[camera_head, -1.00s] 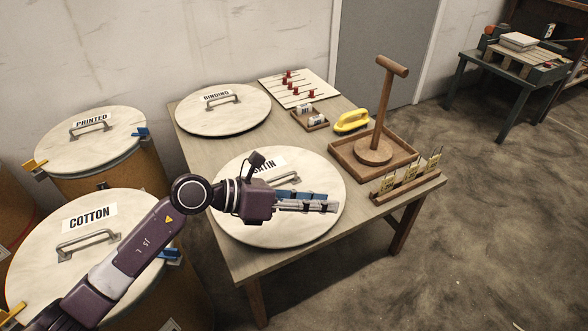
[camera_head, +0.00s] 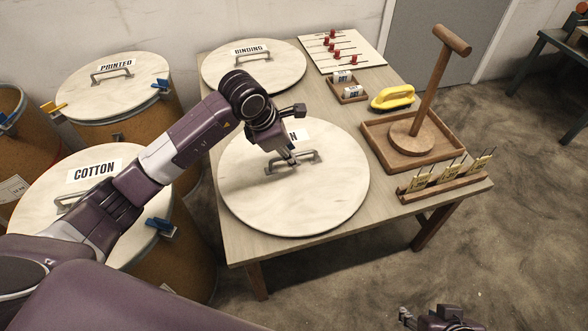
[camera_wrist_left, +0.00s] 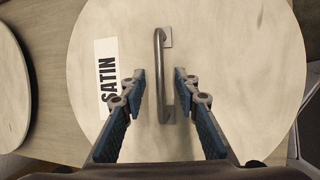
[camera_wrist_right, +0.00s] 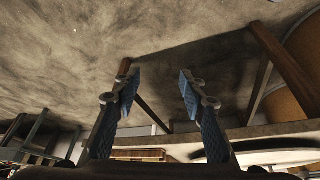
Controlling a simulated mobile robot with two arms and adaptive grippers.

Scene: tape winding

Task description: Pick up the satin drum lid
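The satin drum lid (camera_head: 300,212) is a round pale disc lying flat on the table, with a metal bar handle (camera_head: 309,157) and a partly hidden label. In the left wrist view the lid (camera_wrist_left: 235,70) fills most of the picture and its label reads SATIN. My left gripper (camera_head: 291,160) is low over the lid at the handle. It is open, with one finger on each side of the handle (camera_wrist_left: 159,60); I see no grip on it. My right gripper (camera_wrist_right: 160,78) is open and empty, away from the lid, beyond the table's front edge.
The binding lid (camera_head: 278,72) lies farther back on the table (camera_head: 240,247). A wooden tray with a post (camera_head: 440,90), a yellow-handled tool (camera_head: 392,97) and a tag rack (camera_head: 445,182) stand right of the lid. Cotton (camera_head: 60,190) and printed (camera_head: 90,95) drums stand left.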

